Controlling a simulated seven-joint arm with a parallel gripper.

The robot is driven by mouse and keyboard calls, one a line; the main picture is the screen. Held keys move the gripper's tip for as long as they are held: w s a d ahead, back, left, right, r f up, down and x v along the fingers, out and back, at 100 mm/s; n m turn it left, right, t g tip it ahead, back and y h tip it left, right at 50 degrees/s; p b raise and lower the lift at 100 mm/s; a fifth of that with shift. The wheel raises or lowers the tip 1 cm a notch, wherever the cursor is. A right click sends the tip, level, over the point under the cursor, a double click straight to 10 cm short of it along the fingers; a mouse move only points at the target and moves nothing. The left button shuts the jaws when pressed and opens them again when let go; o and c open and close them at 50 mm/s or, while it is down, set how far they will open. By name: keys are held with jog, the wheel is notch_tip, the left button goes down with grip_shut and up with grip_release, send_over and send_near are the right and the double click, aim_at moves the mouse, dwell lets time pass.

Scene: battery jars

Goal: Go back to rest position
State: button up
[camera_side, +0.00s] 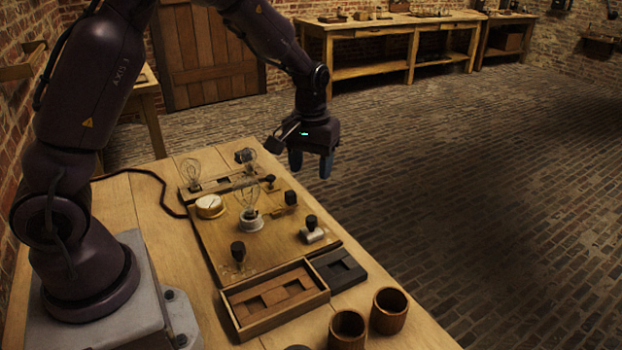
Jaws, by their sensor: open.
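My gripper (310,164) hangs above the far right part of the wooden table (122,205), with its blue fingers pointing down. It is open, and nothing shows between the fingers. Below and to its left is a wooden board (205,236) with a glass bulb (250,192) on a white base, a round brass-rimmed gauge (209,206) and several dark knobs. Another bulb (191,170) stands at the board's far left.
A wooden tray (240,322) with dark slots lies at the near end, beside a black slotted block (339,270). Brown cylindrical jars (389,311) stand at the near right. A black cable (150,176) runs along the left. Open floor lies to the right.

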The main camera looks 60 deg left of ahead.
jog(key=shift+r, duration=0.1)
jog(key=s+d+r+m+t, duration=0.2)
jog(key=s+d+r+m, duration=0.1)
jog(key=s+r, duration=0.5)
jog(key=s+d+r+m+t, duration=0.3)
jog(key=s+r, duration=0.5)
jog(key=s, duration=0.4)
jog(key=shift+d+r+m+t, duration=0.3)
jog(key=shift+d+m, duration=0.2)
jog(key=shift+d, duration=0.7)
jog(key=shift+s, duration=0.1)
